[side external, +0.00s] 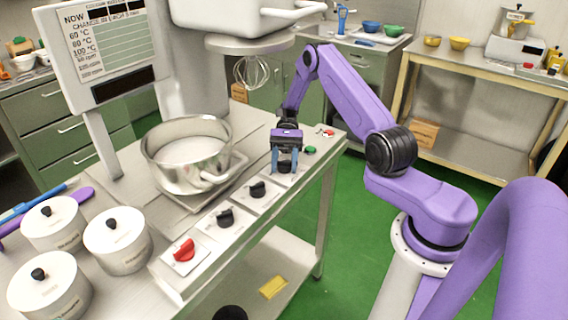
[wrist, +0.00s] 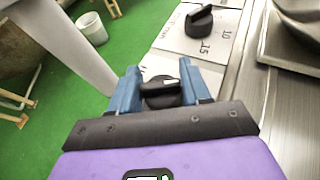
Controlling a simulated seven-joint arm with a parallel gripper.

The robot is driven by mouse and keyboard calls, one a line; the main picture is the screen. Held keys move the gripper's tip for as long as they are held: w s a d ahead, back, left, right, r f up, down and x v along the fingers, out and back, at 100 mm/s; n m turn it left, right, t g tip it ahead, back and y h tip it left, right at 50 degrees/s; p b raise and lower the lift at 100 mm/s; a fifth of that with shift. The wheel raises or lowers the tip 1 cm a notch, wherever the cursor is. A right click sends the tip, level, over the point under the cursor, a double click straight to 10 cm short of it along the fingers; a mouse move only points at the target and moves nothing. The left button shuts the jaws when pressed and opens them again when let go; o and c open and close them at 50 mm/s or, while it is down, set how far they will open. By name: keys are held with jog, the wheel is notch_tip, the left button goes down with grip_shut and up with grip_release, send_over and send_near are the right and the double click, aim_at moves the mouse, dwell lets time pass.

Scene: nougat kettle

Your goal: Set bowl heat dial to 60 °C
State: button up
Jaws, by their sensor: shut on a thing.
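My gripper (side external: 285,168), with blue fingers, points down at the far part of the sloped control panel (side external: 240,225). In the wrist view its fingers (wrist: 168,95) are shut on a black dial (wrist: 160,92) with a white pointer mark. That dial's label and scale are hidden, so I cannot read its setting. Another black dial (wrist: 200,20), with 10 and 15 printed beside it, sits apart in the wrist view. A steel bowl (side external: 188,152) stands behind the panel. A sign (side external: 105,45) above lists temperatures, including 60 °C.
The panel also carries a red dial (side external: 184,250), black dials (side external: 226,218) (side external: 257,189), a green button (side external: 311,149) and a red button (side external: 329,132). White lidded pots (side external: 118,238) stand at left. A whisk (side external: 252,72) hangs above the bowl.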

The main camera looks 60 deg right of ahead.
jog(key=n+g+h, duration=0.4)
jog(key=n+g, duration=0.1)
jog(key=shift+s+d+n+h, duration=0.1)
jog(key=shift+n+h, duration=0.2)
jog(key=shift+n, duration=0.1)
jog(key=shift+r, duration=0.1)
dwell(0.3)
jog(key=o, duration=1)
